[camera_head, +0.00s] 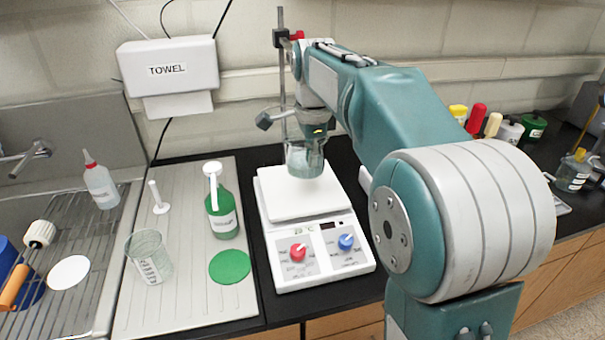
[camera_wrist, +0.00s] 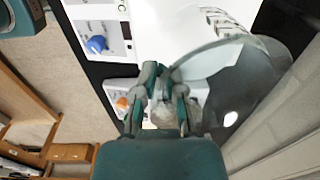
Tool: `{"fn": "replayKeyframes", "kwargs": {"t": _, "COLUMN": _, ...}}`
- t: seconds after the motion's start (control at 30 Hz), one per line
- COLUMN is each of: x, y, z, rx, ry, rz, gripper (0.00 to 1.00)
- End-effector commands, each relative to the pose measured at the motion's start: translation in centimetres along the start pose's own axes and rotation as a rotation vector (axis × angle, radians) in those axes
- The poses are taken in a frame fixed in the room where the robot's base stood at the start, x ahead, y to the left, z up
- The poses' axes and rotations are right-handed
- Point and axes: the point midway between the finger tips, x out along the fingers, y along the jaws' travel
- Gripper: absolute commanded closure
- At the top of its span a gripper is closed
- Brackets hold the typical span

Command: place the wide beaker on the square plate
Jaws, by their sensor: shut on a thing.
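The wide beaker (camera_head: 304,161) is clear glass and roughly upright over the white square plate (camera_head: 297,203) of the hotplate. Its base appears at or just above the plate's rear half; I cannot tell whether they touch. My gripper (camera_wrist: 163,82) is shut on the beaker's wall near the rim. In the wrist view the beaker (camera_wrist: 240,62) extends to the right of the fingers, with scale marks on its glass. The square plate (camera_wrist: 180,32) shows white behind it. In the head view my gripper is partly hidden by my arm.
A clamp stand (camera_head: 282,70) rises behind the plate. The hotplate's knobs (camera_head: 298,252) face front. Left, a drainboard (camera_head: 190,300) holds another beaker (camera_head: 148,258), a green bottle (camera_head: 221,214) and a green disc (camera_head: 230,266). Several bottles (camera_head: 478,118) stand far right.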

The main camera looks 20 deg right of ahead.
Motion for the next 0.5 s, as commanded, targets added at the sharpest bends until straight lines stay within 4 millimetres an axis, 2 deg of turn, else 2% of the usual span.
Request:
{"fn": "replayKeyframes", "kwargs": {"t": 0.3, "x": 3.0, "y": -1.6, "z": 1.4, "rx": -0.001, "ry": -0.001, "rz": 0.002, "gripper": 1.00}}
{"fn": "replayKeyframes", "kwargs": {"t": 0.5, "x": 5.4, "y": -1.3, "z": 1.4, "rx": 0.000, "ry": -0.001, "rz": -0.001, "gripper": 1.00}}
